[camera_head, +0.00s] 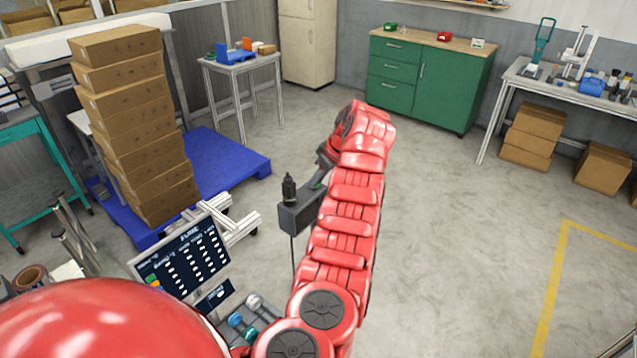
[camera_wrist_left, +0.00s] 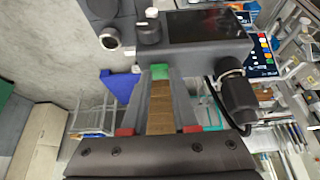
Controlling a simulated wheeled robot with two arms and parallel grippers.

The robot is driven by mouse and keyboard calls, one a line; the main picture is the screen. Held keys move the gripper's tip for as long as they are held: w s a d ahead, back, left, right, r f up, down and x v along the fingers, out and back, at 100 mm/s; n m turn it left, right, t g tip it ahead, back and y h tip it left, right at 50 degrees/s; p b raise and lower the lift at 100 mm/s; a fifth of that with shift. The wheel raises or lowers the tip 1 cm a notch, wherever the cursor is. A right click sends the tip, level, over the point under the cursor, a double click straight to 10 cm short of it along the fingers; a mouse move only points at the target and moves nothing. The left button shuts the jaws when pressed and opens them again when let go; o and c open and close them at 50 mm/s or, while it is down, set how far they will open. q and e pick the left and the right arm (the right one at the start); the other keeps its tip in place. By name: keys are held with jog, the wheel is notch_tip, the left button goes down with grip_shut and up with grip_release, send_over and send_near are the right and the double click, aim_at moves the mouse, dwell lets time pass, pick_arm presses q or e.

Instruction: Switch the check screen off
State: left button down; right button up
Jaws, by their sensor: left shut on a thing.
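A grey box (camera_head: 300,212) with a black upright part stands near my left gripper (camera_head: 325,160) in the head view. In the left wrist view the box (camera_wrist_left: 215,52) carries a dark blank panel (camera_wrist_left: 205,22), a white-topped knob (camera_wrist_left: 148,30) and a green part (camera_wrist_left: 160,71). My left gripper (camera_wrist_left: 160,78) is shut on the green part, its fingers on either side. A lit screen with rows of white marks (camera_head: 185,262) stands at lower left; its edge shows in the wrist view (camera_wrist_left: 262,50). I cannot tell which is the check screen. My right gripper is not in view.
Stacked cartons (camera_head: 135,120) stand on a blue pallet (camera_head: 225,160) at left. A small table (camera_head: 240,65) and a green cabinet (camera_head: 440,85) stand at the back. A workbench (camera_head: 560,85) is at right. The floor right of my arm is clear.

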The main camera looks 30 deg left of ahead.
pick_arm(q)
jog(key=shift+r, duration=0.1)
jog(key=c, duration=0.7)
grip_release()
jog(key=b+v, duration=0.1)
jog(key=v, duration=1.6)
jog(key=shift+r, duration=0.1)
